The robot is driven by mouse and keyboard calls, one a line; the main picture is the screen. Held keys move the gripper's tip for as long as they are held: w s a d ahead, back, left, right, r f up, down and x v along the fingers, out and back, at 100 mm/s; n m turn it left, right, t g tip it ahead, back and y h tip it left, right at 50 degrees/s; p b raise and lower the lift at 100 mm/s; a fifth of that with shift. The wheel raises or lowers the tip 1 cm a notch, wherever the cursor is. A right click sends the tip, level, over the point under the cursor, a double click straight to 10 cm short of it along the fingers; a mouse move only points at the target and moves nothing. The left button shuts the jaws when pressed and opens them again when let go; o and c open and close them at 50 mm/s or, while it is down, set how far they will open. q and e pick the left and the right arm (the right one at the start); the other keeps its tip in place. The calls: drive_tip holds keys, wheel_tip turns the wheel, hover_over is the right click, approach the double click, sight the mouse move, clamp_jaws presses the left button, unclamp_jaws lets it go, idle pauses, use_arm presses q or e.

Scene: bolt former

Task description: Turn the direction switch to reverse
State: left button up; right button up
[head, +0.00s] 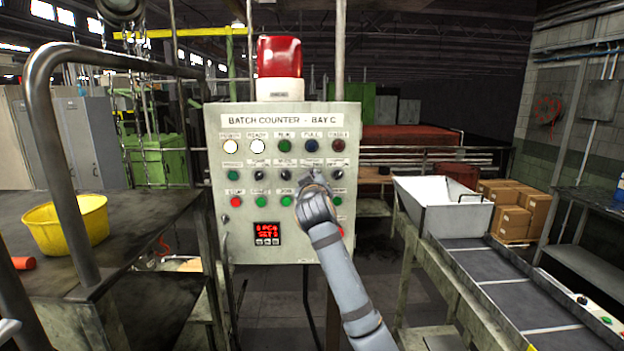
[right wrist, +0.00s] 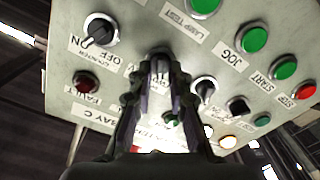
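The grey control panel (head: 290,215), marked BATCH COUNTER - BAY C, faces me and shows upside down in the right wrist view (right wrist: 120,60). My right gripper (head: 312,186) is at its second row, fourth place from the left, and covers the control there. My left gripper is not in view.
A counter OFF/ON knob (right wrist: 97,29) is beside the held switch, with another black knob (right wrist: 204,88) on its other side. A green JOG button (right wrist: 252,40) is close by. A yellow bowl (head: 66,225) stands on the left bench; a conveyor (head: 515,298) runs at the right.

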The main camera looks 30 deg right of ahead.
clamp_jaws()
drive_tip(key=shift+m+b, duration=6)
drive_tip(key=shift+b, duration=0.05)
drive_tip(key=shift+o, duration=2.1)
unclamp_jaws()
drive_tip(key=shift+d, duration=0.1)
